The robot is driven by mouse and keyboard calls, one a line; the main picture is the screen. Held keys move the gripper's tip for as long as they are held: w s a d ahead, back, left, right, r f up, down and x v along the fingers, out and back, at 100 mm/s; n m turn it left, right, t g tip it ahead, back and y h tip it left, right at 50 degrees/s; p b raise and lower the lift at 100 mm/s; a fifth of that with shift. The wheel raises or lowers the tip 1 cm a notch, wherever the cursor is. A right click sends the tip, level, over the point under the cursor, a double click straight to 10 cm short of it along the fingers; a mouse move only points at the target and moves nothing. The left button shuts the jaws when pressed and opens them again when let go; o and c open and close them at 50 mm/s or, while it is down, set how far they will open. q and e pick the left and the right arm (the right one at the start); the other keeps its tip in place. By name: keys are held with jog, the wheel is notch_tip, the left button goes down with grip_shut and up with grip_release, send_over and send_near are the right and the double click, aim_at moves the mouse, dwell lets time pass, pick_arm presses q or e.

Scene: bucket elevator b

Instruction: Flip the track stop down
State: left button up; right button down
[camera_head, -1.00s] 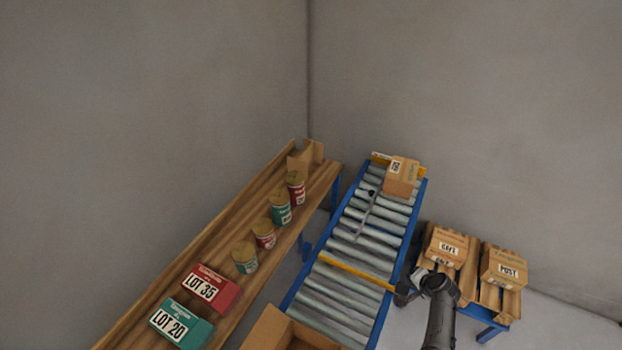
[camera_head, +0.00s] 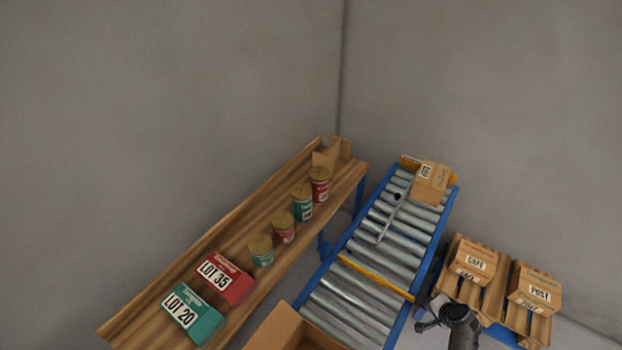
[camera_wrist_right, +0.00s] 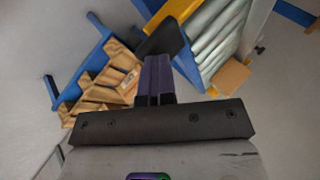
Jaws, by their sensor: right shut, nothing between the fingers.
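A yellow bar (camera_head: 375,277), which looks like the track stop, lies across the roller conveyor (camera_head: 395,245) from rail to rail. I cannot tell whether it sits above the rollers or level with them. My right gripper (camera_head: 426,326) is near the conveyor's right rail, just below and right of the bar's right end, apart from it. In the right wrist view its fingers (camera_wrist_right: 158,82) are together and empty, with the rollers (camera_wrist_right: 218,32) beyond and a bit of yellow at the upper left. My left gripper is not in view.
A carton (camera_head: 430,183) stands at the conveyor's far end, beside a grey rod with a black knob (camera_head: 397,197). An open carton (camera_head: 292,332) is at the near end. The wooden track (camera_head: 322,205) at left holds several cans and two boxes. Cartons (camera_head: 535,291) sit at right.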

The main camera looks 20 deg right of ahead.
jog(key=s+d+f+p+v, duration=0.1)
jog(key=s+p+v, duration=0.1)
jog(key=p+v, duration=0.4)
jog(key=d+v, duration=0.1)
jog(key=v, duration=0.4)
jog(key=shift+s, duration=0.2)
dwell(0.6)
jog(key=shift+a, duration=0.1)
